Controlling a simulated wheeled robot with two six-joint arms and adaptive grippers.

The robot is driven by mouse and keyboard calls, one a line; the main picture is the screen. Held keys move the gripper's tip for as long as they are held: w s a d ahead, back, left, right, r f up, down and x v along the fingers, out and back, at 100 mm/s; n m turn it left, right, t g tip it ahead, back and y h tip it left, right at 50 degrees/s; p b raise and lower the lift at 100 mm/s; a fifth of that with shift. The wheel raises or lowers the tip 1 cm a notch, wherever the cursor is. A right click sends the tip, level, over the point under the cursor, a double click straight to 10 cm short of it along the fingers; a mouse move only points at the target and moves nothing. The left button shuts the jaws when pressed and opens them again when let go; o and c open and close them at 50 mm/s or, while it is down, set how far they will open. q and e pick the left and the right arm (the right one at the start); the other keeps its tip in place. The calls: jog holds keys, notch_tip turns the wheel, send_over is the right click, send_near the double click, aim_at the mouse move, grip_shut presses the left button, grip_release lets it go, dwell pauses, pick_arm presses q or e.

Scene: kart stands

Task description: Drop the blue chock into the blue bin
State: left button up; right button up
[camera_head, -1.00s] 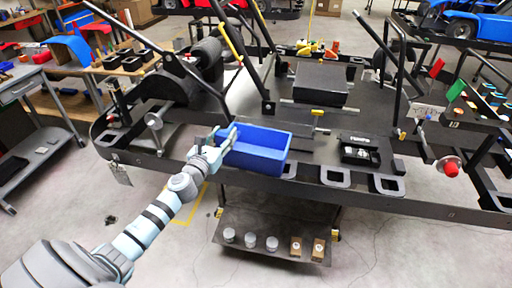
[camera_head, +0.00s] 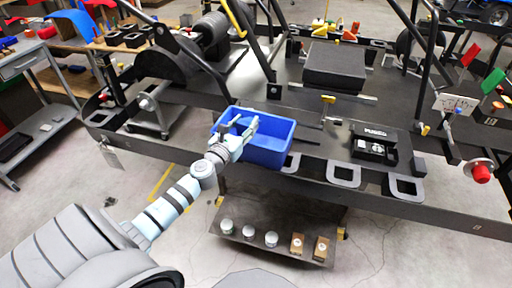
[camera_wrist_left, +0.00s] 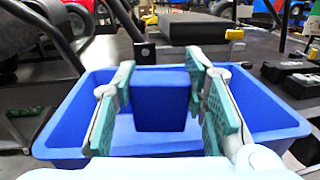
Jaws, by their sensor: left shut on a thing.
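The blue bin (camera_head: 265,156) is an open box on the black kart frame, near its front edge in the head view. In the left wrist view the bin (camera_wrist_left: 270,113) spreads wide below and around the fingers. My left gripper (camera_head: 243,128) is over the left part of the bin. In the left wrist view, the left gripper (camera_wrist_left: 160,100) is shut on the blue chock (camera_wrist_left: 160,98), a dark blue block between its green pads. The chock appears over or within the bin's opening; its exact height is unclear. My right gripper is not in view.
A black tray with small parts (camera_head: 374,146) lies right of the bin. A black box (camera_head: 334,66) sits behind it. Dark upright bars (camera_head: 266,50) rise behind the bin. A low shelf (camera_head: 282,228) with several small cans and boxes is below the kart edge.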

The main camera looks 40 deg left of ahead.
pick_arm(q)
jog(key=shift+w+f, duration=0.2)
jog(key=shift+w, duration=0.35)
jog(key=o, duration=0.9)
jog(key=shift+o, duration=1.4)
jog(key=shift+s+d+r, duration=0.1)
jog(key=shift+s+r, duration=0.05)
jog(key=shift+s, duration=0.05)
jog(key=shift+o, duration=0.6)
jog(key=shift+s+r, duration=0.1)
jog(key=shift+s, duration=0.1)
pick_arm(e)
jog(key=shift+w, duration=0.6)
pick_arm(q)
jog(key=shift+s, duration=0.25)
jog(key=s+d, duration=0.2)
jog(key=s, duration=0.9)
jog(key=shift+s, duration=0.15)
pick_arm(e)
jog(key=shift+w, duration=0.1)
